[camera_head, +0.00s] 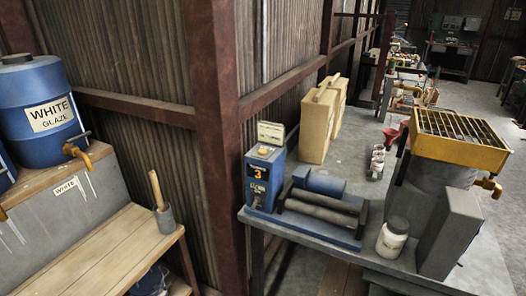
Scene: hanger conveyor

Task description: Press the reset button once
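A blue control box (265,182) stands at the left front corner of the grey workbench, with a yellow "3" and smaller lettering on its front. A small orange-yellow button-like part (264,151) sits on its pale top. It is too small to tell whether this is the reset button or whether it is pressed. A pale sign plate (271,132) stands behind the top of the box. Neither of my grippers is in view.
A blue roller machine (320,200) adjoins the box on its right. The grey workbench (340,165) also holds a white jar (392,237) and a yellow grated tray (460,135). A rusty post (215,120) rises left of the box. A blue glaze barrel (40,105) stands far left.

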